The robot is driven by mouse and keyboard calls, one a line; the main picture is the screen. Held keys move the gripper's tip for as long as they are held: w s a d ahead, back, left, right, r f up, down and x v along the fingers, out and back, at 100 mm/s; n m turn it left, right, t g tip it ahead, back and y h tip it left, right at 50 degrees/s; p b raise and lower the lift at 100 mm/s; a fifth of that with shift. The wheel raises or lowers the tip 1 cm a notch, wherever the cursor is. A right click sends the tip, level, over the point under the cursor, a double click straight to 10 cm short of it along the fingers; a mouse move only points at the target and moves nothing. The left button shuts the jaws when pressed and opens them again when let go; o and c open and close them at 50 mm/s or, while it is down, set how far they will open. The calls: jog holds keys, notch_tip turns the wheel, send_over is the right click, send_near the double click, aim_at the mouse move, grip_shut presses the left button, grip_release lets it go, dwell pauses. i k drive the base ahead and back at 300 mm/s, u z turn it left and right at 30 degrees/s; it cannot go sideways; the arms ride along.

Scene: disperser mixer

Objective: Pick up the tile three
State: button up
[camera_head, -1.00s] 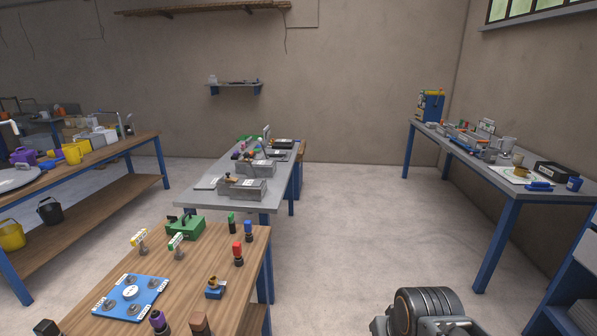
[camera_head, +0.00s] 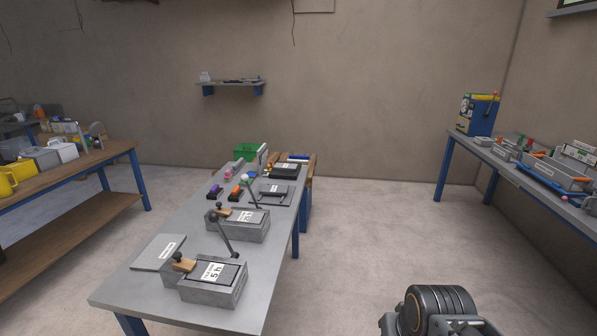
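I cannot make out which thing is tile three; most labels are too small to read. On the grey table (camera_head: 135,290) ahead lies a flat grey plate with a white label (camera_head: 155,254) at the near left. Beside it stands a grey box with a lever and a label that seems to read "5 h" (camera_head: 213,286). A similar levered box (camera_head: 240,226) stands behind it. Farther back lie a dark flat piece with a white label (camera_head: 276,189) and a black box with a white label (camera_head: 285,171). Part of my arm shows at the bottom right; my gripper's fingers are not visible.
A wooden bench with yellow and grey containers (camera_head: 40,158) is at the left. A right-hand table holds a blue machine (camera_head: 477,114) and several trays. A wall shelf (camera_head: 230,84) hangs at the back. The floor (camera_head: 360,240) right of the grey table is clear.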

aim_at(269, 189)
jog(key=i, duration=2.6)
jog(key=u, duration=1.75)
